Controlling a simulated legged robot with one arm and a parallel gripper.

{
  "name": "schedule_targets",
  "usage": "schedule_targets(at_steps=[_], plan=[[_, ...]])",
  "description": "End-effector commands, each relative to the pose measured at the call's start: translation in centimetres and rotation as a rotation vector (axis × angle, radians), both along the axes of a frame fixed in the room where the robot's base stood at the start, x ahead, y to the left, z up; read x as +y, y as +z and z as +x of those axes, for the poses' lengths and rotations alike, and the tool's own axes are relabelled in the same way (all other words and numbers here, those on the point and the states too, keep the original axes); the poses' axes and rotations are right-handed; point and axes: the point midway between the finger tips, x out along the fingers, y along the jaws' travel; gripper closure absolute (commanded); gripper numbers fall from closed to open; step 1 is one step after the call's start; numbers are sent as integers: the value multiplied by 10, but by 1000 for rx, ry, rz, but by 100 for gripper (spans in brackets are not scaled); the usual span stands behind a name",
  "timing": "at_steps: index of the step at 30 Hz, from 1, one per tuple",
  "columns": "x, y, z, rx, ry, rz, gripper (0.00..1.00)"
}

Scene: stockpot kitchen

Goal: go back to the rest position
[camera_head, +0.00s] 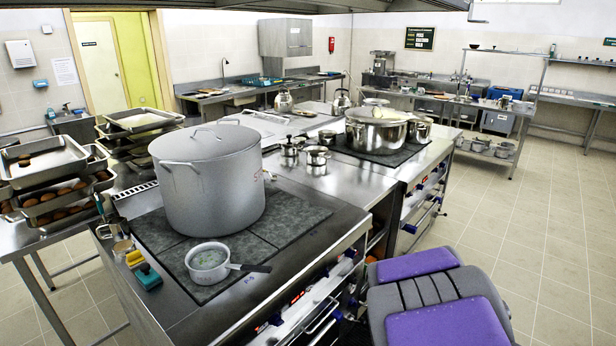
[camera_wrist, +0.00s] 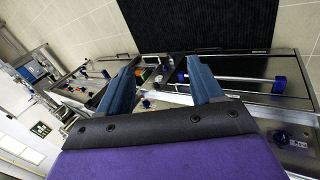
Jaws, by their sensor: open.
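My gripper (camera_wrist: 162,66) shows in the wrist view with its two blue fingers spread apart and nothing between them. It faces the front of the stove (camera_wrist: 235,97), with its oven handle and blue knobs. In the head view my folded purple and grey arm is at the lower right, beside the stove front; the fingers cannot be made out there. A large lidded stockpot (camera_head: 210,185) stands upright on the dark cooktop. A small saucepan (camera_head: 208,262) with a dark handle sits in front of it. My gripper is apart from both.
Stacked metal trays (camera_head: 45,160) stand on a table at the left. Small sponges or brushes (camera_head: 148,276) lie at the stove's near left corner. A wide pot (camera_head: 376,130) and kettles stand farther back. The tiled floor (camera_head: 530,220) at the right is open.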

Motion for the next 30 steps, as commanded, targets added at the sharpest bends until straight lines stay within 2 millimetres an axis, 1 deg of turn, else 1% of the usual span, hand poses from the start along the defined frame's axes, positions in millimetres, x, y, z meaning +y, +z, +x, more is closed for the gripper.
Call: schedule_targets(at_steps=[1,5,6,8,9,11,12,14,15,18,21,25,27,30], plan=[[4,13,-15,4,-60,30,34],[17,36,-60,47,-220,113,34],[22,43,-74,59,-266,138,34],[30,52,-96,86,-333,177,34],[36,58,-112,104,-376,202,34],[46,65,-136,135,-437,238,34],[53,71,-151,153,-476,263,34],[64,78,-175,189,-531,297,34],[71,83,-192,213,-566,317,34],[89,94,-231,272,-638,360,34],[102,102,-264,329,-694,385,34],[113,108,-292,379,-736,402,34],[115,110,-300,392,-747,405,34],[117,111,-304,399,-754,407,34]])
